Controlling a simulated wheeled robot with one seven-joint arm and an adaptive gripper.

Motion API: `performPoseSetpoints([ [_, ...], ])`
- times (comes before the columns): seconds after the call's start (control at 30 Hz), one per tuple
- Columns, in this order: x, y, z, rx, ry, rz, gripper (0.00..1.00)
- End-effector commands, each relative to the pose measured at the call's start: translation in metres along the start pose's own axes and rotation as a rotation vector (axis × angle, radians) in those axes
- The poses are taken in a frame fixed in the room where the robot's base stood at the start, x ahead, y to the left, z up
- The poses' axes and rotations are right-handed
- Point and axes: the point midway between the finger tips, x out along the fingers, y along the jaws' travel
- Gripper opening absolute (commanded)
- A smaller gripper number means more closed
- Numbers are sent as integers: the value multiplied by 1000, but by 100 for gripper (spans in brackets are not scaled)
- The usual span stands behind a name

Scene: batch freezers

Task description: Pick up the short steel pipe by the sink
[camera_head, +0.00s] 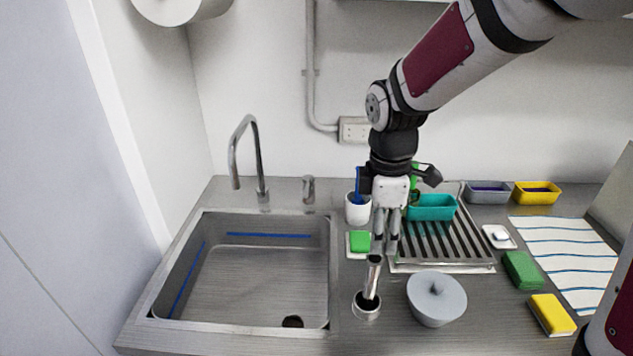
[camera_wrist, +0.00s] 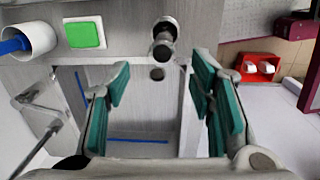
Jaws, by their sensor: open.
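The short steel pipe (camera_head: 373,276) stands in a small round steel holder (camera_head: 367,308) on the counter, just right of the sink (camera_head: 250,275). It leans slightly. In the wrist view the pipe (camera_wrist: 164,32) is near the top middle, beyond the fingertips and not between them. My gripper (camera_head: 385,247) is open, pointing down, with its fingers above and slightly right of the pipe's top in the head view. In the wrist view my gripper (camera_wrist: 160,85) shows two teal-padded fingers spread wide and empty.
A grey lidded bowl (camera_head: 436,299) stands close right of the pipe. Green (camera_head: 521,270) and yellow (camera_head: 551,314) sponges lie at right.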

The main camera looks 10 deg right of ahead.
Motion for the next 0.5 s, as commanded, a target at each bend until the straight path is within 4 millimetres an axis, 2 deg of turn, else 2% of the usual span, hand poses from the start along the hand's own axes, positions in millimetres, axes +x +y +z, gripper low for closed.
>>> performPoseSetpoints([
  [0.2,16,4,-5,-182,36,-49,50],
  [0.37,28,5,-7,-221,45,-57,50],
  [0.5,52,3,-9,-224,46,-60,50],
])
